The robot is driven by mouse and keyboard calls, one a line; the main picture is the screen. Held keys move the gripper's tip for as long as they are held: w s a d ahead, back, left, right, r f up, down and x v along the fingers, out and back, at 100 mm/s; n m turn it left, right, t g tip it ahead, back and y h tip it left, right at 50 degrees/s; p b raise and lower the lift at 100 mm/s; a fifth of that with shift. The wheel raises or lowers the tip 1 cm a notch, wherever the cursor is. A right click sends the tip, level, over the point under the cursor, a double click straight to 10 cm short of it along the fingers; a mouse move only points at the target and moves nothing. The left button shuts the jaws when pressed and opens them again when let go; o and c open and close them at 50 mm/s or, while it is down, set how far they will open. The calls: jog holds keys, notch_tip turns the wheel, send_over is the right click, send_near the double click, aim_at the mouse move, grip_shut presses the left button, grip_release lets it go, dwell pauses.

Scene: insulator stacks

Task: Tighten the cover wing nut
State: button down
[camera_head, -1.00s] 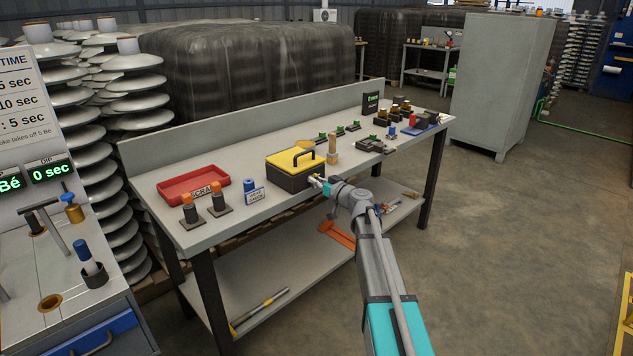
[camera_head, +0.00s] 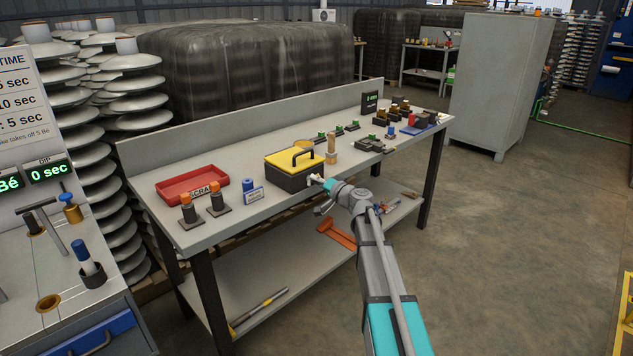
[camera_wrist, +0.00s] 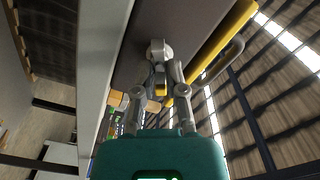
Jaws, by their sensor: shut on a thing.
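The dark box with a yellow cover (camera_head: 296,158) stands on the workbench, a black handle on its top. In the wrist view its dark side (camera_wrist: 185,22) fills the upper middle, with the yellow cover edge (camera_wrist: 225,38) to the right. A pale grey wing nut (camera_wrist: 158,48) sits against that dark side. My gripper (camera_wrist: 160,76) is shut on the wing nut, its fingers partly hiding it. In the head view my gripper (camera_head: 318,179) is at the box's front right side, and the nut is too small to make out.
Several dark fixtures (camera_head: 370,144) lie farther right. The bench front edge is under my arm.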

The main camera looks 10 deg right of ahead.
jog(key=m, duration=0.5)
jog(key=shift+w+a+f+m, duration=0.1)
jog(key=shift+w+m, duration=0.15)
jog(key=shift+m, duration=0.05)
dwell(0.4)
jog(key=c, duration=0.7)
grip_release()
jog(key=shift+s, duration=0.2)
jog(key=v, duration=1.1)
jog(key=shift+s+d, duration=0.25)
jog(key=shift+s, duration=0.05)
